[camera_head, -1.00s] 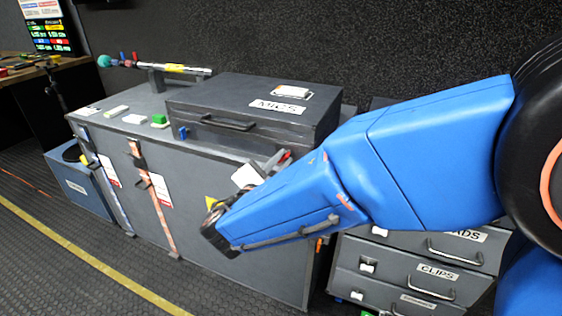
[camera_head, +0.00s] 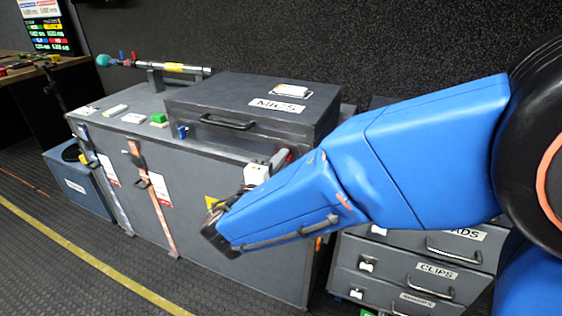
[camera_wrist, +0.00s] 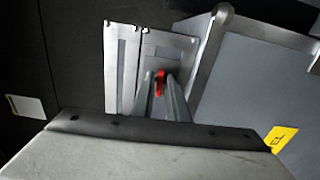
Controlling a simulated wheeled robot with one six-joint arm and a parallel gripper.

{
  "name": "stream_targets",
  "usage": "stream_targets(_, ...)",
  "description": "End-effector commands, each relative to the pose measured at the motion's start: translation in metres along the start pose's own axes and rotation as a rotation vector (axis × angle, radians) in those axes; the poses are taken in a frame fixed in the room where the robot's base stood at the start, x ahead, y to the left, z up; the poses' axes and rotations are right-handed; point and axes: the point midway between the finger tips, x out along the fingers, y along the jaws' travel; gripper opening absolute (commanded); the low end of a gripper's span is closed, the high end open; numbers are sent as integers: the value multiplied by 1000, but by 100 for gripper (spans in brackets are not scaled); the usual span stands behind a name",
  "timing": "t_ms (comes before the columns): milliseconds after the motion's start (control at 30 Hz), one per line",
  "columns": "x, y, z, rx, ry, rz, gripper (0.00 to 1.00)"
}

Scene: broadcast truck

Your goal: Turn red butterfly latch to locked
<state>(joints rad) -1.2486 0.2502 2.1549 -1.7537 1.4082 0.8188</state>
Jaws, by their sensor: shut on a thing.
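The red butterfly latch (camera_wrist: 159,83) shows in the wrist view as a small red tab between my fingertips. It sits over a pale metal latch plate (camera_wrist: 121,68). My gripper (camera_wrist: 161,79) is shut on the red tab, one grey finger on each side. The fingers hide part of the latch, so its exact angle is unclear. In the head view my gripper (camera_head: 280,158) is at the upper right part of the large grey case (camera_head: 215,180), mostly behind my blue arm. No red of the latch is clear there.
A grey case labelled MICS (camera_head: 250,100) rests on the large case, close to my gripper. A drawer unit (camera_head: 400,270) with handles stands to the right. A yellow label (camera_wrist: 281,138) shows in the wrist view. The floor (camera_head: 70,270) at front left is clear.

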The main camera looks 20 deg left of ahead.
Motion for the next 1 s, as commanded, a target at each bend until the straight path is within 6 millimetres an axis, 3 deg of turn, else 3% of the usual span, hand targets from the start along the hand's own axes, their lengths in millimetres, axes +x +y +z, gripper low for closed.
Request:
stream_targets(633,-1,-3,1,43,-1,-3,0)
stream_targets(667,-1,-3,1,43,-1,-3,21)
stream_targets(700,0,-2,1,43,-1,-3,25)
stream_targets(1000,-1,-1,0,45,0,-2,25)
